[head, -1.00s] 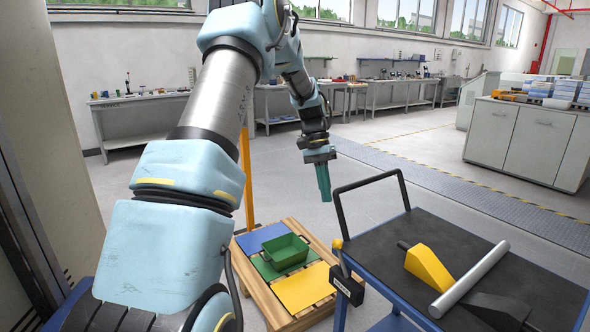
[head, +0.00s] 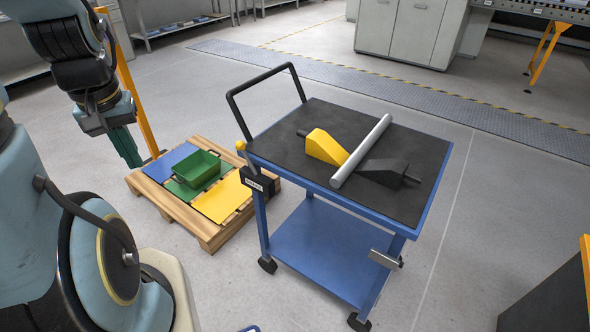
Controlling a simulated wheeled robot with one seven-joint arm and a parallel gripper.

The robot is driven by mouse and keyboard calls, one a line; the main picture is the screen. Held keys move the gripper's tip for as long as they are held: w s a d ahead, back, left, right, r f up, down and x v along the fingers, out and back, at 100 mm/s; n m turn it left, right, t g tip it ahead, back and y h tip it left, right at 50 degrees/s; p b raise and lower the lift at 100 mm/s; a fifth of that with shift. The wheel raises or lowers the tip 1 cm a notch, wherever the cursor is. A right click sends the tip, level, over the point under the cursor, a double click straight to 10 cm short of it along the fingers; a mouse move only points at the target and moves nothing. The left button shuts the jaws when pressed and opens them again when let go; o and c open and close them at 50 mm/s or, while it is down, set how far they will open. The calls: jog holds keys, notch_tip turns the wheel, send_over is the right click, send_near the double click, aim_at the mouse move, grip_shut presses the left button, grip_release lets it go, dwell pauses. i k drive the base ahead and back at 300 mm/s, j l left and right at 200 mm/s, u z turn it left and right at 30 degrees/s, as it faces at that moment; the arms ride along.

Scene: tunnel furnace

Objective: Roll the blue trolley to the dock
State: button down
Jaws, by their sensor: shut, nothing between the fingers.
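The blue trolley (head: 322,249) stands on the floor in the middle of the head view, with a black top mat and a lower blue shelf. Its black push handle (head: 264,75) rises at its far left end. On its top lie a yellow wedge (head: 325,147), a grey cylinder (head: 361,150) and a black wedge (head: 387,172). My gripper (head: 128,150) hangs at the left, above the floor beside the pallet, pointing down. It is shut, empty and apart from the trolley handle. I cannot make out which place is the dock.
A wooden pallet (head: 207,231) with blue, green and yellow panels and a green bin (head: 199,167) sits close left of the trolley. An orange post (head: 128,85) stands behind it. A dark cabinet (head: 549,303) is at lower right. Floor behind and right of the trolley is clear.

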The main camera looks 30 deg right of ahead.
aim_at(350, 257)
jog(key=i+l+u, duration=0.25)
jog(key=i, duration=0.3)
jog(key=i+l+u, duration=0.25)
jog(key=i+l, duration=0.15)
jog(key=i, duration=0.1)
